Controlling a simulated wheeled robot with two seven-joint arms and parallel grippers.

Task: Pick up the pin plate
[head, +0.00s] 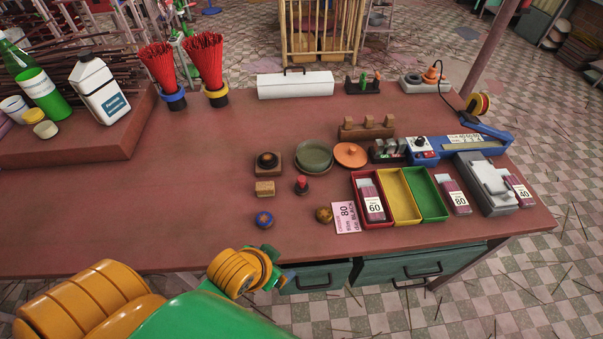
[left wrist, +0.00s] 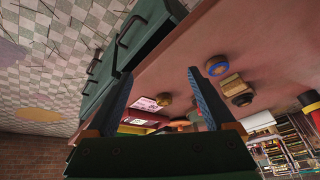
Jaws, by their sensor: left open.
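Two small round pieces lie near the table's front edge, and I cannot tell for sure which is the pin plate. One is a blue-rimmed disc (head: 264,219) with an orange star-like top; the other is a brassy disc (head: 324,214) to its right. In the left wrist view the blue-rimmed disc (left wrist: 217,66) is close to the right fingertip, and the brassy disc (left wrist: 165,99) shows between the fingers. My left gripper (head: 279,275) is at the front edge, nearer than both discs, with its jaws (left wrist: 162,73) apart and empty. My right gripper is out of view.
A wooden block (head: 265,188), a red-topped stamp-like piece (head: 302,185) and a green round dish (head: 314,158) stand behind the discs. A pink card (head: 346,218) and red, yellow (head: 398,196) and green trays are at right. The table's left front (head: 130,215) is clear.

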